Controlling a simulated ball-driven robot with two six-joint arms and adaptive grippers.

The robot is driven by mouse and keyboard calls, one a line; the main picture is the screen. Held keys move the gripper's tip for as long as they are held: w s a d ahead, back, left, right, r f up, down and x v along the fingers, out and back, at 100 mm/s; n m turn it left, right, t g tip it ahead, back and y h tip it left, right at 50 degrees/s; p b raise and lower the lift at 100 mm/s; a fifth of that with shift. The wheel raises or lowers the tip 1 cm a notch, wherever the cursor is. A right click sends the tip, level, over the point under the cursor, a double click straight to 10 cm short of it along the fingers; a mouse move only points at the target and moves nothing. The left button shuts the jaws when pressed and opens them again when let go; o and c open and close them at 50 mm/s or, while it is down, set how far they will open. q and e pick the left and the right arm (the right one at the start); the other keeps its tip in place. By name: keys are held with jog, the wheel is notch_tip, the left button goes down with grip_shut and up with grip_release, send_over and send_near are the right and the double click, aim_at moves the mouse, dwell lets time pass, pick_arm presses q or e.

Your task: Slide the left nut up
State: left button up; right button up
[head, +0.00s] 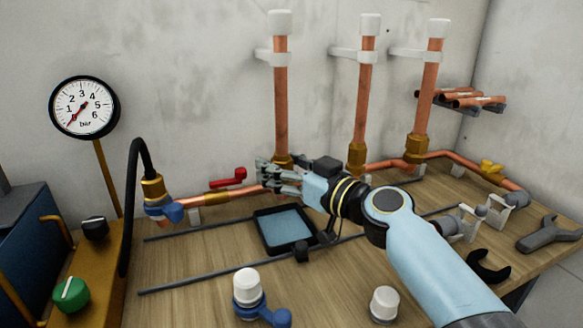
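Three vertical copper pipes rise along the wall. The left pipe (281,100) has a brass left nut (283,159) at its foot, mostly hidden behind my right gripper's fingers. The middle nut (357,156) and right nut (416,148) sit at the feet of the other two pipes, in full view. My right gripper (273,176) reaches in from the right, with its fingers at the left nut, over the horizontal pipe. Whether the fingers touch the nut or are closed on it cannot be told. My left gripper is not in view.
A dark square tray (259,246) lies on the wooden bench below the gripper. A red-handled valve (228,178) and a black hose (130,200) stand to the left. A white-capped blue valve (248,288), a white knob (384,303) and wrenches (548,234) lie nearer the front and right.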

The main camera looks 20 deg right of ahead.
aim_at(286, 126)
jog(key=c, duration=0.9)
jog(key=shift+r+p, duration=2.9)
jog(key=shift+r, duration=1.1)
jog(key=shift+c, duration=0.4)
jog(key=o, duration=1.1)
jog(key=shift+c, duration=0.2)
jog(key=b+v, duration=0.1)
jog(key=v, duration=0.4)
jog(key=shift+s+d+f, duration=0.15)
jog(key=shift+s+d, duration=0.05)
jog(key=shift+s, duration=0.15)
jog(key=shift+s+d, duration=0.25)
jog(key=shift+s, duration=0.4)
